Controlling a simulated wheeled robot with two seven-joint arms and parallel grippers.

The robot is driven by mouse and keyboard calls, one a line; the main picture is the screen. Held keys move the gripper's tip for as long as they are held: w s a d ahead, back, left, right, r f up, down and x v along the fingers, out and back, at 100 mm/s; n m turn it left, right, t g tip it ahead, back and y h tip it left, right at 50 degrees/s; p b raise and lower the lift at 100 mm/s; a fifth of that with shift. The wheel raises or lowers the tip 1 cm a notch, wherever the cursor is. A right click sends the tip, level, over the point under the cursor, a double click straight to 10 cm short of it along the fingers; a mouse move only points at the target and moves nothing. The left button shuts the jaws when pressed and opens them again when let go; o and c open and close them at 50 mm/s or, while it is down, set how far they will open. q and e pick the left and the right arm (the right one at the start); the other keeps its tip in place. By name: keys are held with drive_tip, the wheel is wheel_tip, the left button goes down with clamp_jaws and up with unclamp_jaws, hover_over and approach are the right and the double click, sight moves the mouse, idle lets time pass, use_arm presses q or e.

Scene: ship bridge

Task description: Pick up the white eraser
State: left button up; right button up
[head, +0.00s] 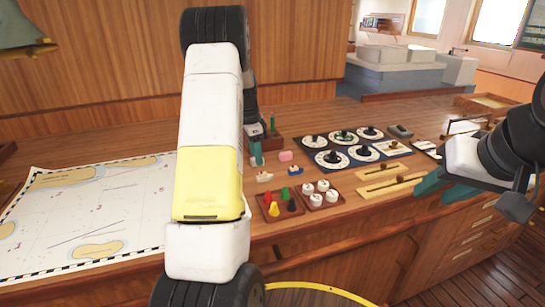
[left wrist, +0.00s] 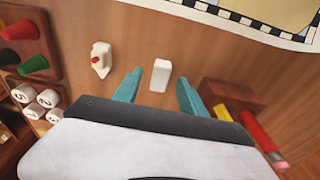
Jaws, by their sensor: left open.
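The white eraser (left wrist: 160,75) is a small white block on the wooden desk in the left wrist view. It lies just beyond and between the two teal fingertips of my left gripper (left wrist: 158,90), which is open and not holding it. In the head view my left arm hides the eraser. There the left gripper (head: 257,152) shows only partly, low over the desk behind the arm. My right gripper (head: 432,196) is at the right, over the desk's front edge; its teal fingers are apart with nothing between them.
A small white piece with a red top (left wrist: 101,58) stands beside the eraser. A red-brown holder with pencils (left wrist: 232,97) is close to one finger. Peg trays (head: 278,208), dials (head: 333,158) and a pink block (head: 286,155) lie right of the arm; a chart (head: 70,215) lies left.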

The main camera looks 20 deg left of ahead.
use_arm(q)
drive_tip(key=shift+f, duration=0.25)
clamp_jaws()
drive_tip(key=shift+r, duration=0.1)
drive_tip(key=shift+r, duration=0.6)
wheel_tip(320, 180, up, 2)
drive_tip(key=shift+r, duration=0.1)
drive_tip(key=s+a, duration=0.1)
drive_tip(key=s, duration=0.4)
drive_tip(key=s+a+r, duration=0.1)
drive_tip(key=s, duration=0.4)
drive_tip(key=s+a, duration=0.1)
drive_tip(key=s, duration=0.4)
drive_tip(key=shift+s+r, duration=0.25)
drive_tip(key=shift+s, duration=0.1)
